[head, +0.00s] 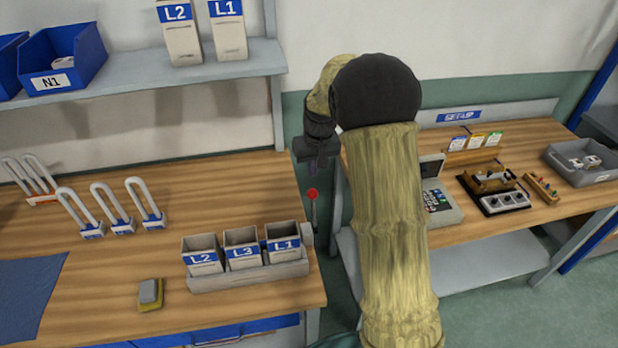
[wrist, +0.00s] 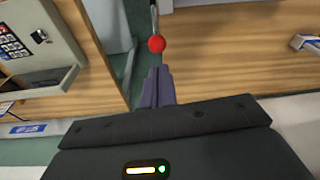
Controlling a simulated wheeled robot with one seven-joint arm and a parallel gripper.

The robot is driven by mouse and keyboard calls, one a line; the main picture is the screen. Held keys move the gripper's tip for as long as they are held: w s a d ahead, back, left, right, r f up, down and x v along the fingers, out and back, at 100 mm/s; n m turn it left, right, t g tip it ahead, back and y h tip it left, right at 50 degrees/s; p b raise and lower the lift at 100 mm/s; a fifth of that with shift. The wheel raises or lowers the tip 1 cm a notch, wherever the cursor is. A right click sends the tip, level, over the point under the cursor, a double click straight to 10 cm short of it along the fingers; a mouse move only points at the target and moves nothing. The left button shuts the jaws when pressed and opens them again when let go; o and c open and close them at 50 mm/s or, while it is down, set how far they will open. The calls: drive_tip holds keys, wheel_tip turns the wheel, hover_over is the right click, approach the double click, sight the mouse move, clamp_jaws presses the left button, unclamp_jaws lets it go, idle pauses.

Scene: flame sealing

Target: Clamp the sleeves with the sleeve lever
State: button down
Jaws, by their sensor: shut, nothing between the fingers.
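The sleeve lever (head: 312,194) is a thin grey rod with a red ball on top, at the right end of the sleeve holder (head: 250,279). Three grey sleeves stand upright in the holder: L2 (head: 203,259), L3 (head: 242,253) and L1 (head: 282,247). My gripper (head: 314,172) is just above the red ball, pointing down. In the wrist view the shut, empty fingers (wrist: 157,72) end right beside the lever's red ball (wrist: 156,44). I cannot tell whether they touch it.
Several looped white-and-blue locks (head: 146,204) stand on the left table, with a sponge (head: 151,292) in front. A gap separates it from the right table, which carries a keypad device (head: 440,203). A shelf (head: 150,77) hangs above.

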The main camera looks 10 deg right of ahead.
drive_tip(key=w, duration=0.6)
drive_tip(key=shift+a+f+n+p, duration=0.2)
drive_tip(key=shift+a+n+p, duration=0.1)
drive_tip(key=shift+n+p, duration=0.15)
drive_tip(key=shift+w, duration=0.1)
wheel_tip(320, 180, down, 9)
drive_tip(key=s+p, duration=0.2)
drive_tip(key=p, duration=0.3)
drive_tip(key=shift+s+p, duration=0.25)
drive_tip(key=shift+p, duration=0.15)
